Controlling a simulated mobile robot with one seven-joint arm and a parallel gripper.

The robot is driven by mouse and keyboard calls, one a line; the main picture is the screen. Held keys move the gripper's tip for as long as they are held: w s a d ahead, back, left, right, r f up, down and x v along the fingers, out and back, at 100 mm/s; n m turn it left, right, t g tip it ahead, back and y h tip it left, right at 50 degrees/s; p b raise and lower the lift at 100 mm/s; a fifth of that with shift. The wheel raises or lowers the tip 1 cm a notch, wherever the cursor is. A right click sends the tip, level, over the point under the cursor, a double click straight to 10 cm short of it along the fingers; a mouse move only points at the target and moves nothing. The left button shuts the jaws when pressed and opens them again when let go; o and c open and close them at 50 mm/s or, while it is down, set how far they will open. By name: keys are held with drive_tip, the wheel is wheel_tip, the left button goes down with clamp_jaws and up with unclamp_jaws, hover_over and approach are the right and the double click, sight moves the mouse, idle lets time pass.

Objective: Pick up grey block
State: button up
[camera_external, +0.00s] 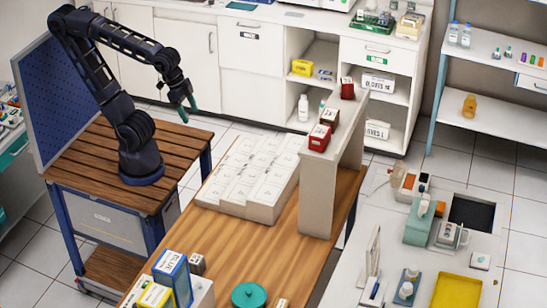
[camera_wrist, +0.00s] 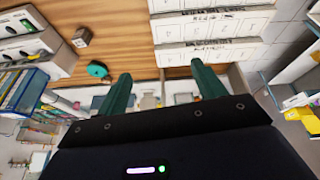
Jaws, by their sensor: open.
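A small grey-brown block (camera_external: 197,263) with markings on its faces sits on the wooden table, beside the blue box at the lower left. The same block shows in the wrist view (camera_wrist: 82,37) at the upper left, on the wood. My gripper (camera_external: 188,107) is raised above and behind the table, well apart from the block. In the wrist view my gripper's (camera_wrist: 163,84) two green fingers are wide apart with nothing between them.
White labelled cartons (camera_external: 262,180) stand on the table beside a raised grey shelf (camera_external: 318,195) bearing small red boxes (camera_external: 319,138). A teal round lid (camera_external: 249,295) lies right of the block. A blue box (camera_external: 172,276) stands close to its left. Bare wood lies between block and cartons.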

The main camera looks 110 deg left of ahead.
drive_tip(key=w+d+f+n+g, duration=0.1)
drive_tip(key=w+d+f+n, duration=0.3)
drive_tip(key=w+d, duration=0.35)
drive_tip(key=n+g+h, duration=0.3)
drive_tip(key=n, duration=1)
approach(194, 258)
wheel_tip(194, 258, down, 2)
drive_tip(key=shift+d+f, duration=0.3)
drive_tip(key=shift+f, duration=0.25)
drive_tip(key=shift+x, duration=2.55)
drive_tip(key=shift+w+x, duration=0.15)
drive_tip(key=shift+x, duration=1.2)
drive_tip(key=shift+w+x, duration=0.15)
drive_tip(key=shift+x, duration=1.15)
drive_tip(key=shift+c, duration=0.4)
drive_tip(key=c, duration=1)
